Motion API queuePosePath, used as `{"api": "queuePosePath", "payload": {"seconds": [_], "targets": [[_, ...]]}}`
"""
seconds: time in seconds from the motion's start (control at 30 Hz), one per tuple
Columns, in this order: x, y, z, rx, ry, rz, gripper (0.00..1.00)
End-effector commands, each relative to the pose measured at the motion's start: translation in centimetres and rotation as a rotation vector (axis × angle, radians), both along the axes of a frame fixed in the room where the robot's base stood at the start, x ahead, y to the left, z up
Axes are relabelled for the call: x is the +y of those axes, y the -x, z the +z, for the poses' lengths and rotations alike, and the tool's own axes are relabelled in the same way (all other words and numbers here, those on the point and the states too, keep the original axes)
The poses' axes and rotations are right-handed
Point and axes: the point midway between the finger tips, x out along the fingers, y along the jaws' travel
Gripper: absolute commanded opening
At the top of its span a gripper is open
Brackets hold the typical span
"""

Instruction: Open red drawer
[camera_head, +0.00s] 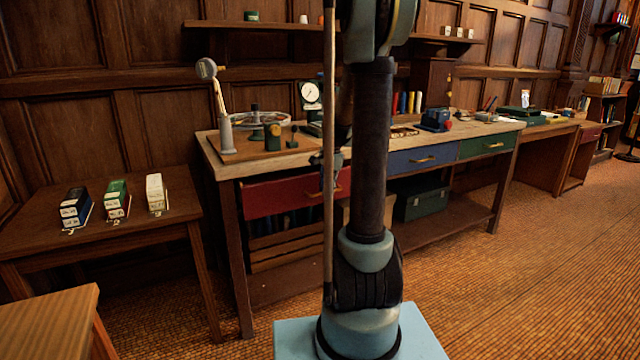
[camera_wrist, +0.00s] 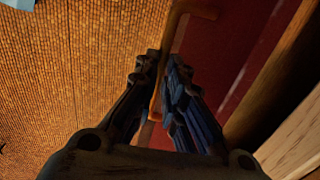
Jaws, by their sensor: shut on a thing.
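The red drawer (camera_head: 285,194) is at the left end of the long workbench's drawer row in the head view. Its red front (camera_wrist: 225,60) also fills the upper middle of the wrist view. A brass bar handle (camera_wrist: 172,32) runs along that front. My gripper (camera_wrist: 163,66) has one finger on each side of the handle and is shut on it. In the head view my gripper (camera_head: 325,168) is at the drawer front, partly hidden behind my arm. The right part of the drawer is hidden there too. I cannot tell whether the drawer stands out from the bench.
A blue drawer (camera_head: 400,162) and a green drawer (camera_head: 478,147) are to the right. A green box (camera_head: 422,204) is on the bench's lower shelf. Open floor (camera_head: 530,260) lies at right.

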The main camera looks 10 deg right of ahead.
Motion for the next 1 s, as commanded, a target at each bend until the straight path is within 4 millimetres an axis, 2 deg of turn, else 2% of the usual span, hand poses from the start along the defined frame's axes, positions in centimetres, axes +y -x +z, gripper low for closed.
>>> {"api": "queuePosePath", "payload": {"seconds": [0.03,0.2,0.6,0.8,1.0], "targets": [[-0.6,1.5,0.1,-0.001,0.003,-0.006,0.00],[-1.9,5.8,0.1,-0.001,0.003,-0.005,0.00],[-4.7,14.7,0.1,-0.002,0.002,-0.004,0.00],[-5.7,17.7,0.1,-0.001,0.001,-0.002,0.00],[-6.2,19.4,0.1,-0.001,0.001,0.000,0.00]]}}
